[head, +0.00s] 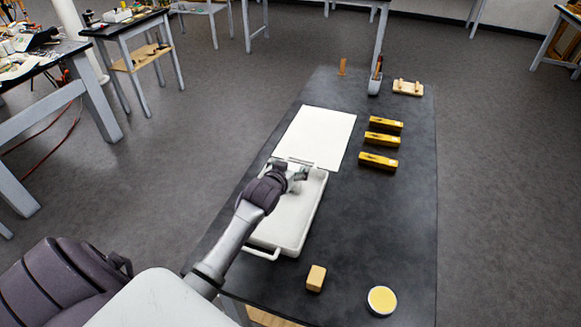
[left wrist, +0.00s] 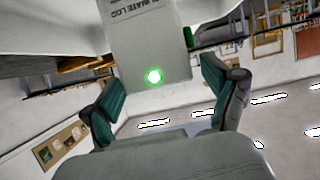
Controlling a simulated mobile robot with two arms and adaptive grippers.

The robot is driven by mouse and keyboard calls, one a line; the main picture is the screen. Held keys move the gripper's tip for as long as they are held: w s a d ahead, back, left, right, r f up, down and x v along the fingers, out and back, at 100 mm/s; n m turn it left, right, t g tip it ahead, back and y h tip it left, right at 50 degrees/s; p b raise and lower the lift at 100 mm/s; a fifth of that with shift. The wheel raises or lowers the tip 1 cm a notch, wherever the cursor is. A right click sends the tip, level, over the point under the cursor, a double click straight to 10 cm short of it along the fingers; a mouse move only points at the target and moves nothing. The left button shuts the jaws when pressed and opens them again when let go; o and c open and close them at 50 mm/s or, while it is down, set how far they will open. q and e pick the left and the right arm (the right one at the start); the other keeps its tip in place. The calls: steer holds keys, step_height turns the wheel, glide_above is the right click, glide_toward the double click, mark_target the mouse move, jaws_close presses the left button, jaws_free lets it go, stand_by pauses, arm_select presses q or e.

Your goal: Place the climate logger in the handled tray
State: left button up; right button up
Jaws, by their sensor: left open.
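The climate logger (left wrist: 150,48) is a pale grey box with dark lettering and a lit green lamp in the left wrist view. My left gripper (left wrist: 163,88) is open, its two dark green fingers apart on either side of the logger's lamp end. I cannot tell whether they touch it. In the head view my left gripper (head: 297,174) is over the far end of the handled tray (head: 292,232), a white shallow tray with a handle at its near end. The logger cannot be made out clearly there, and what it rests on is unclear. My right gripper is out of view.
The dark table (head: 375,230) also holds a white sheet (head: 318,135) beyond the tray, several yellow-and-black blocks (head: 378,161) to its right, a tan block (head: 316,278), a round yellow-topped tin (head: 382,300) and a tool cup (head: 375,85).

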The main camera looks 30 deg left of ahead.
arm_select(q)
steer(key=shift+r, duration=0.25)
steer(key=b+v, duration=0.1)
steer(key=v, duration=1.1)
steer(key=shift+f, duration=0.15)
